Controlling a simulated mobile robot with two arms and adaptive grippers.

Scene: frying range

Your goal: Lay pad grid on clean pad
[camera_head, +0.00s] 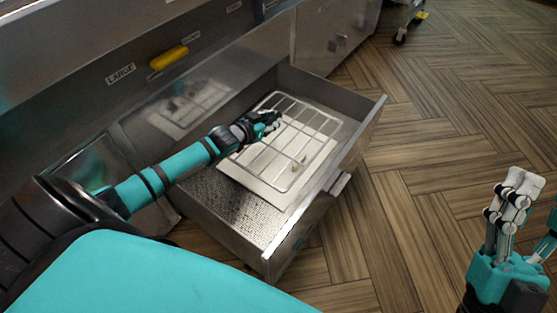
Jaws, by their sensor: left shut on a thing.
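The pad grid (291,125), a pale wire rack with rounded corners, is in the open drawer, over the pad. The pad (262,187) is a flat, whitish sheet on the drawer's right side, with a small brownish mark or bit near its middle. My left gripper (272,119) is shut on the pad grid at its left edge; its fingertips are small and partly hidden. I cannot tell whether the grid touches the pad or hangs just above it. My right gripper (524,181) is over the floor at the lower right, away from the drawer; its fingers point up and their opening is unclear.
The metal drawer (297,222) is pulled out, with a speckled bottom bare at the near left. A yellow handle (169,57) and a "LARGE" label (121,74) are on the cabinet front. A wheeled cart (405,22) stands at the back.

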